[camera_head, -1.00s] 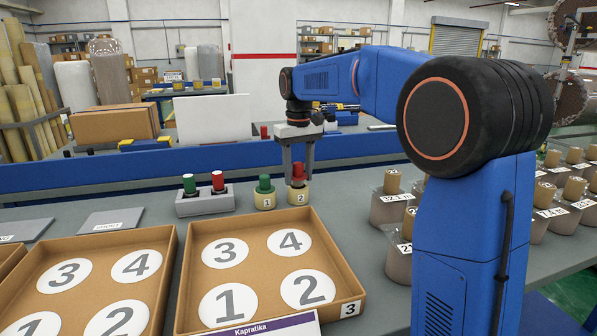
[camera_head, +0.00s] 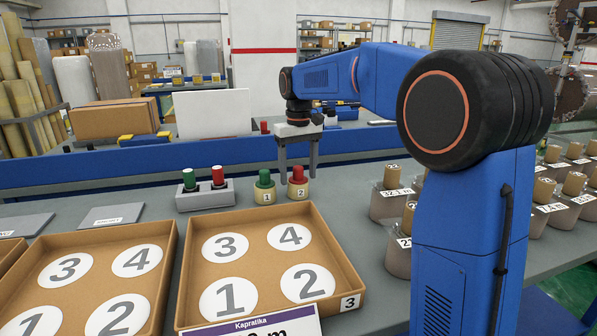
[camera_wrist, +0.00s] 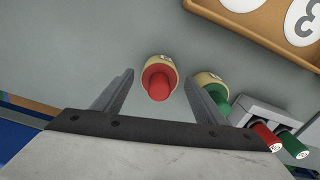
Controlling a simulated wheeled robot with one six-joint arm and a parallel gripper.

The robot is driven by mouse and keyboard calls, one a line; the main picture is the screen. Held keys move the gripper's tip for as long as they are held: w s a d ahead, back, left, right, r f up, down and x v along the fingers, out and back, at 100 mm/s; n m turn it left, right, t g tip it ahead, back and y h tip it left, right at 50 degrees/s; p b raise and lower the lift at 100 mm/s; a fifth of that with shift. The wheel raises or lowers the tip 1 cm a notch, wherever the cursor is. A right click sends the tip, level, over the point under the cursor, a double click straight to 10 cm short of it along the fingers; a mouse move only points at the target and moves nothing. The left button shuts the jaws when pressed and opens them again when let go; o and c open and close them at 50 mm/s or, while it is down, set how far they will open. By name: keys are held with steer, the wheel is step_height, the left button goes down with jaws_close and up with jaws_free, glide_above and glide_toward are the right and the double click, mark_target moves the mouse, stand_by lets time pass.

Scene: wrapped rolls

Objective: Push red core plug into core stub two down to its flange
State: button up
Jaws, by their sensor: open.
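The red core plug (camera_head: 298,174) stands upright in core stub two (camera_head: 301,190), a cream stub labelled 2. In the wrist view the red plug (camera_wrist: 159,82) shows a wide flange close to the rim of the stub (camera_wrist: 163,59); I cannot tell whether they touch. My gripper (camera_head: 298,181) is open, with one finger on each side of the red plug and visible gaps between. The wrist view also shows my gripper (camera_wrist: 158,80) clear of the plug on both sides.
Core stub one (camera_head: 264,197) with a green plug (camera_head: 264,179) stands close on the left. Further left, a grey holder (camera_head: 205,199) carries a green and a red plug. A numbered cardboard tray (camera_head: 262,254) lies in front. Wrapped rolls (camera_head: 390,206) stand at right.

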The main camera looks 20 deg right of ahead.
steer(key=shift+r, duration=0.1)
step_height(320, 180, up, 17)
stand_by(0.6)
steer(key=shift+r, duration=0.1)
